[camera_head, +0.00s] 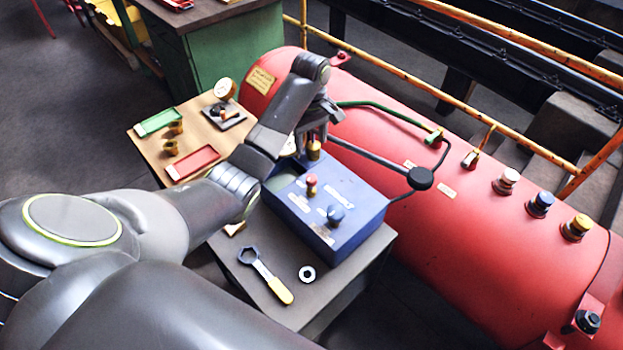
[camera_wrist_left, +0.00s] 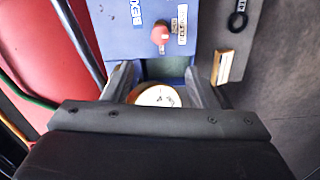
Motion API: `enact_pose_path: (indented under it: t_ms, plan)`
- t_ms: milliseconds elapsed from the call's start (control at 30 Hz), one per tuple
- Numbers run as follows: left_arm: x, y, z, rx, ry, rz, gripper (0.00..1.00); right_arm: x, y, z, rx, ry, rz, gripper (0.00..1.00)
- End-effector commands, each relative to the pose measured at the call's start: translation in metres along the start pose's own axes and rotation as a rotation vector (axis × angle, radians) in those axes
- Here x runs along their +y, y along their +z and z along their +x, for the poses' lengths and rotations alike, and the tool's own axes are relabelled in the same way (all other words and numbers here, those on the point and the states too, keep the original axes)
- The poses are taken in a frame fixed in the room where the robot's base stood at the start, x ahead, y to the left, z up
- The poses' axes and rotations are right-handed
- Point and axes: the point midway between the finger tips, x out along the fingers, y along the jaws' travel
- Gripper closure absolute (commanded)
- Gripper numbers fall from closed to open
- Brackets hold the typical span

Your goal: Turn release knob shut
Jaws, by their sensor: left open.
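The blue test box (camera_head: 352,241) sits on a dark bench. A red knob (camera_head: 311,184) stands on its top, with a white label beside it. The red knob also shows in the left wrist view (camera_wrist_left: 160,36); the label there seems to read "release", though it is blurred. A blue knob (camera_head: 335,214) stands nearer the front of the box. My left gripper (camera_head: 314,142) is open at the box's far end, beyond the red knob. In the left wrist view a brass-rimmed round dial (camera_wrist_left: 157,95) lies between the fingers; contact cannot be told. My right gripper is out of view.
A large red boiler (camera_head: 430,215) runs behind the box, with a black-ended lever (camera_head: 420,178) beside it. A yellow-handled wrench (camera_head: 265,274) and a ring (camera_head: 307,273) lie on the bench's front part. Red (camera_head: 193,163) and green trays (camera_head: 158,122) lie left.

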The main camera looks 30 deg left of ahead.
Motion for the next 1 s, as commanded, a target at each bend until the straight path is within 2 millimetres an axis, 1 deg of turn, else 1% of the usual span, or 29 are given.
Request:
enact_pose_path:
  t_ms: [33, 100, 400, 533, 600, 733, 1000]
  plan:
    - [-0.001, 0.001, 0.014, -0.006, -0.007, -0.002, 0.48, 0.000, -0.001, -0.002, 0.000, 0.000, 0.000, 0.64]
    - [-0.002, 0.001, 0.029, -0.006, -0.006, -0.001, 0.48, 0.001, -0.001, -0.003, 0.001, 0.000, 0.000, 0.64]
    - [-0.001, 0.001, 0.095, -0.003, -0.005, 0.001, 0.48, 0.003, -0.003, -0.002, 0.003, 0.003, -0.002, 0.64]
    - [-0.002, 0.002, 0.119, -0.004, -0.005, 0.000, 0.48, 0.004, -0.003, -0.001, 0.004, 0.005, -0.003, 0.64]
    - [-0.001, 0.001, 0.128, -0.003, -0.003, 0.001, 0.48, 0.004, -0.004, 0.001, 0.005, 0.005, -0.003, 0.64]
    - [-0.001, 0.001, 0.138, -0.002, -0.003, 0.001, 0.48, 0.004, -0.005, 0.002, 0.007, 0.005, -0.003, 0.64]
    - [-0.001, 0.001, 0.143, 0.000, -0.001, 0.002, 0.48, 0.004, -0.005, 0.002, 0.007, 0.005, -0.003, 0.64]
